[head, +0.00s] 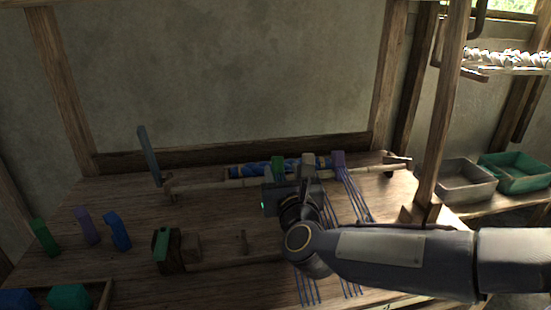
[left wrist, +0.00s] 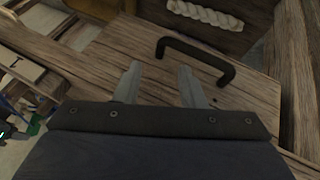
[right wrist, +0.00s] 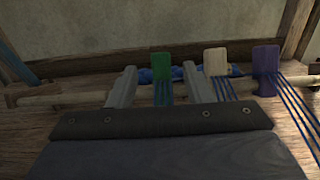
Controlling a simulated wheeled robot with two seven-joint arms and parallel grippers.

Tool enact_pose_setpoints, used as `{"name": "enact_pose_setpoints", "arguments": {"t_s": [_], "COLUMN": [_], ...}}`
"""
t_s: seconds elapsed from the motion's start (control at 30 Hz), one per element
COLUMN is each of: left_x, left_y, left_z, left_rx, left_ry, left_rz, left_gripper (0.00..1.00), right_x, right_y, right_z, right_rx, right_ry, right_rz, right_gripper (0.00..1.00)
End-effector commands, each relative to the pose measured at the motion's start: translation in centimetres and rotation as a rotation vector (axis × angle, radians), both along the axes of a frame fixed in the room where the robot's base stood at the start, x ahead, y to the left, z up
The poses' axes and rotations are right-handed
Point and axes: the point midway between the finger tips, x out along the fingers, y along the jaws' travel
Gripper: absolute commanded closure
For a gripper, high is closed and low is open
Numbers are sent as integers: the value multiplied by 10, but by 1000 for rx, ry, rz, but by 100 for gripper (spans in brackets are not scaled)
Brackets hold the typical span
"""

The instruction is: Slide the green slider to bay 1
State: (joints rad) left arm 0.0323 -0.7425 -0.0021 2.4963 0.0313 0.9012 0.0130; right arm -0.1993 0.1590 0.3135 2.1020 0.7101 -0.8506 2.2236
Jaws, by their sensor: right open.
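The green slider (head: 278,163) stands on a pale horizontal rod at the back of the loom, with blue threads below it. A cream slider (head: 307,161) and a purple slider (head: 338,159) stand to its right. In the right wrist view, my right gripper (right wrist: 159,74) is open. The green slider (right wrist: 161,59) shows between its two fingers, and the cream slider (right wrist: 215,62) is just outside the right finger. I cannot tell whether the fingers touch it. My left gripper (left wrist: 160,84) is open and empty over wood, near a dark handle (left wrist: 195,53). Bay labels are not readable.
Green (head: 45,237), purple (head: 87,226) and blue (head: 116,231) blocks stand at the left of the table. A blue upright paddle (head: 149,155) is at the rod's left end. Grey (head: 465,187) and green (head: 525,180) trays sit far right, behind a wooden post (head: 447,110).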

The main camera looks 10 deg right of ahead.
Motion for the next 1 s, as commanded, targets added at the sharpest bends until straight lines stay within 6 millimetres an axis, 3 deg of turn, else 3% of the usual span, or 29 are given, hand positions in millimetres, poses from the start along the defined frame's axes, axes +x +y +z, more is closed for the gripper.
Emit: {"name": "enact_pose_setpoints", "arguments": {"t_s": [0.4, 0.8, 1.0], "left_x": [0, 0, 0], "left_y": [0, 0, 0], "left_z": [5, 5, 5], "left_rx": [0, 0, 0], "left_ry": [0, 0, 0], "left_rz": [0, 0, 0], "left_gripper": [64, 64, 64], "right_x": [61, 72, 72], "right_y": [-1, -1, -1], "right_z": [1, 1, 1], "right_rx": [-2, -4, -4], "right_ry": [1, 1, 1], "right_rz": [0, 1, 1], "right_gripper": [55, 55, 78]}}
